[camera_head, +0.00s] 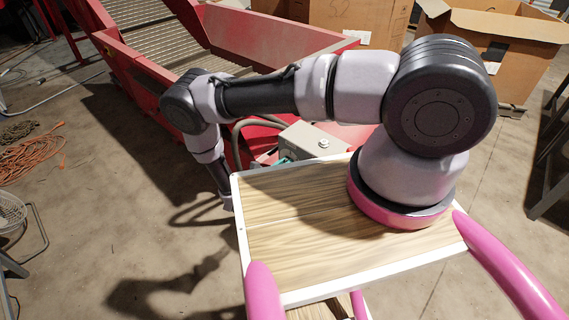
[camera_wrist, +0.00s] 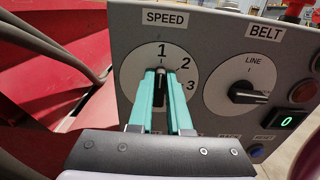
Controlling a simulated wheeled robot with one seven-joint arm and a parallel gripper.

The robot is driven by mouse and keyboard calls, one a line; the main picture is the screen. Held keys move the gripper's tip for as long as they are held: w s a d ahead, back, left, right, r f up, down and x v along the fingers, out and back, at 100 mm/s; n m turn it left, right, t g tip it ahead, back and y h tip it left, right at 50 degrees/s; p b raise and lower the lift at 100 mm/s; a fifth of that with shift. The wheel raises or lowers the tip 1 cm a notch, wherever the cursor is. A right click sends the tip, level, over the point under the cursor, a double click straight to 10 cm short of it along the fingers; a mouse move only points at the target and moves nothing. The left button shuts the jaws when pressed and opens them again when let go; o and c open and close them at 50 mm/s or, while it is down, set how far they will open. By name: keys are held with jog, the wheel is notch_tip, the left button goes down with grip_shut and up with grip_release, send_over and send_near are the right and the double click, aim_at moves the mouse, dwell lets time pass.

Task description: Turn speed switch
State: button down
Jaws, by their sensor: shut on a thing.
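The speed switch (camera_wrist: 160,73) is a dark knob on a white round dial marked 1, 2 and 3, under a SPEED label, in the wrist view. Its tip points up at the 1. My gripper (camera_wrist: 161,76) has teal fingers, one on each side of the knob, and is shut on it. The fingers hide the lower part of the dial. In the head view, the grey control box (camera_head: 312,142) stands beyond my platform. My gripper is mostly hidden there behind my arm and the platform edge.
A red conveyor (camera_head: 250,35) stands behind the box. Cardboard boxes (camera_head: 500,50) stand at the back right. An orange cable (camera_head: 32,155) lies on the floor.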

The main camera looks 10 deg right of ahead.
jog(key=shift+m, duration=0.3)
jog(key=m, duration=0.5)
jog(key=s+f+m, duration=0.1)
jog(key=m, duration=1.1)
jog(key=shift+s+d+f, duration=0.2)
jog(key=shift+d+f, duration=0.1)
jog(key=shift+d, duration=0.1)
jog(key=shift+m, duration=0.3)
jog(key=c, duration=0.9)
grip_release()
jog(key=shift+o, duration=0.2)
